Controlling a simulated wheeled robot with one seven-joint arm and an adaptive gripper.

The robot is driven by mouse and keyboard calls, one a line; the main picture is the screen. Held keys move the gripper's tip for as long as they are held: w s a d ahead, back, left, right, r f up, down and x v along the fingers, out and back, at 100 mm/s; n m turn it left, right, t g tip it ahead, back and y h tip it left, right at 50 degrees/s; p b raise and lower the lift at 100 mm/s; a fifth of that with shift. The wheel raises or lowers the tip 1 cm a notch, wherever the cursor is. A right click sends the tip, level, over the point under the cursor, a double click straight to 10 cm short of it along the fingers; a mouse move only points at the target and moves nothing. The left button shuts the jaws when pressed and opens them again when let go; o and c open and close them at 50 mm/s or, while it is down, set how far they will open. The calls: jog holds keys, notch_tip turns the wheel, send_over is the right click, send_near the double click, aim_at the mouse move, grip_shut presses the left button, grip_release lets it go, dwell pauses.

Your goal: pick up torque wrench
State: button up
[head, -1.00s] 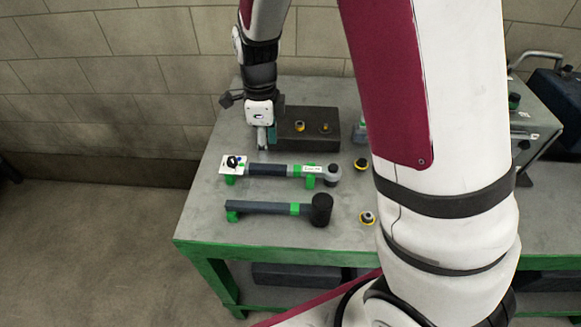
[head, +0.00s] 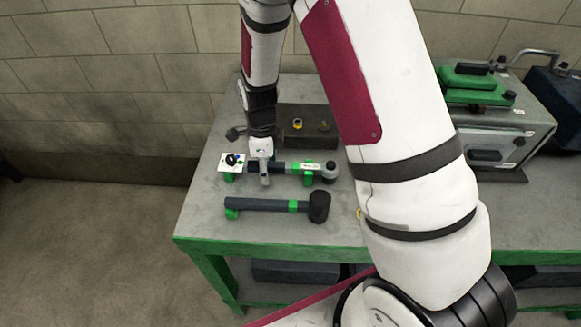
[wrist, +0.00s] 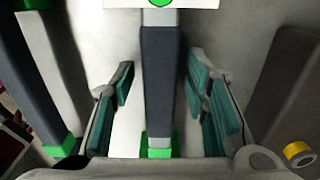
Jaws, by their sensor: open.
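The torque wrench (head: 285,169) lies across green supports on the workbench. Its dark grip is to the left and its round ratchet head to the right, with a white card at the grip end. My gripper (head: 264,180) is over the grip part and points down. In the wrist view the grip (wrist: 160,75) runs between the two teal-padded fingers of my gripper (wrist: 160,85), with a visible gap on each side. The jaws are open and hold nothing. My gripper hides a part of the grip in the head view.
A mallet (head: 265,205) lies parallel in front of the wrench; its handle shows at left in the wrist view (wrist: 35,95). A dark block (head: 300,118) with yellow-ringed parts stands behind. A grey-green case (head: 500,125) is at the right. The bench's front left is clear.

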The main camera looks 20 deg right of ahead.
grip_shut()
jog(key=shift+r, duration=0.1)
notch_tip(320, 180, up, 10)
jog(key=c, duration=0.6)
grip_release()
jog(key=shift+c, duration=0.2)
grip_shut()
